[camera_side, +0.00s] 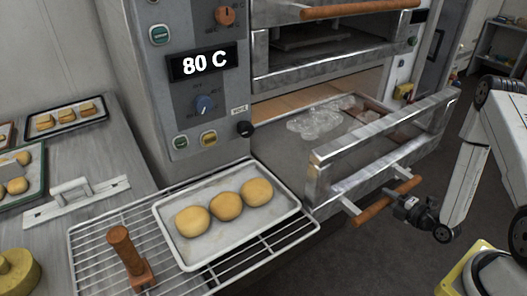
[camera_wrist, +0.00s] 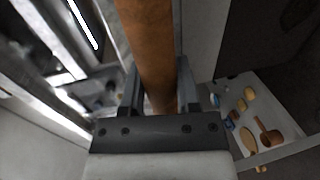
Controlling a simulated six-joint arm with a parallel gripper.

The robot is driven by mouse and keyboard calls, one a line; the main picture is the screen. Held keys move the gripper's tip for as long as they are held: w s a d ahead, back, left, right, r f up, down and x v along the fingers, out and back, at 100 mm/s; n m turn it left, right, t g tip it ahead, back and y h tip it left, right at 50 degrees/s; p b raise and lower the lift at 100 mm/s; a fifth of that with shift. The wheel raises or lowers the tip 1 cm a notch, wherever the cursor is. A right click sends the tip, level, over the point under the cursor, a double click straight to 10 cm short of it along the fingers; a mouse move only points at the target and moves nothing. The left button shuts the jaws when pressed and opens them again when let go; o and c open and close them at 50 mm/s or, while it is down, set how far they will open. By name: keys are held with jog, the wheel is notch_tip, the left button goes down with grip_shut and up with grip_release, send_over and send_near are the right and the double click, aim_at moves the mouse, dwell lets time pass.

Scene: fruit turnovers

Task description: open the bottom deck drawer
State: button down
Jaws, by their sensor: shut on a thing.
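The bottom deck drawer (camera_side: 420,118) stands pulled out from the oven, with its metal-framed front well away from the oven face. Clear crumpled-looking material lies inside it. A wooden bar handle (camera_side: 375,212) runs along its front on metal posts. My gripper (camera_side: 408,203) is at the right part of this handle. In the wrist view the handle (camera_wrist: 148,45) passes between the jaws, and my gripper (camera_wrist: 160,92) is shut on it. The fingertips are partly hidden by the handle.
A wire rack (camera_side: 90,243) holds a tray (camera_side: 182,255) with three round buns, left of the drawer. A wooden-handled tool (camera_side: 124,250) stands on the rack. The upper deck (camera_side: 330,62) has its own wooden handle. Dark floor (camera_side: 345,265) lies below the drawer front.

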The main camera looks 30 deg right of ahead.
jog(key=s, duration=0.6)
jog(key=shift+s, duration=0.15)
jog(key=shift+c, duration=1.6)
grip_release()
